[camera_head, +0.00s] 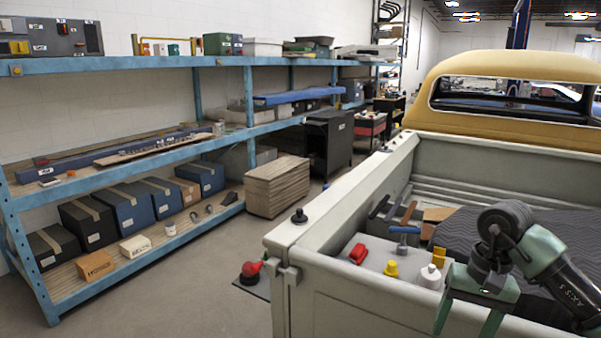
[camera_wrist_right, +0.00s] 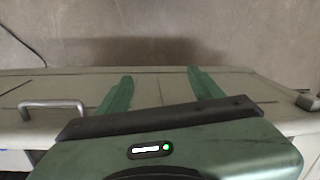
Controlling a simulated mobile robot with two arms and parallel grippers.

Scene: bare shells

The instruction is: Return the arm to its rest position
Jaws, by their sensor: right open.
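My right gripper (camera_head: 466,318) is at the lower right of the head view, fingers pointing down at the tailgate edge of the truck bed. In the right wrist view its two green fingers (camera_wrist_right: 160,76) are spread apart with nothing between them. Beyond them is a pale panel (camera_wrist_right: 235,88) with a metal handle (camera_wrist_right: 52,105) to the left. My right arm's dark and green links reach in from the right edge of the head view. My left gripper does not show in either view.
The truck bed wall (camera_head: 345,200) stands beside the arm. On the bed are a red item (camera_head: 358,253), a yellow item (camera_head: 391,269), a white bottle (camera_head: 430,277), a blue-handled tool (camera_head: 404,230) and a dark padded cover (camera_head: 570,245). Blue shelving (camera_head: 120,64) lines the left wall.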

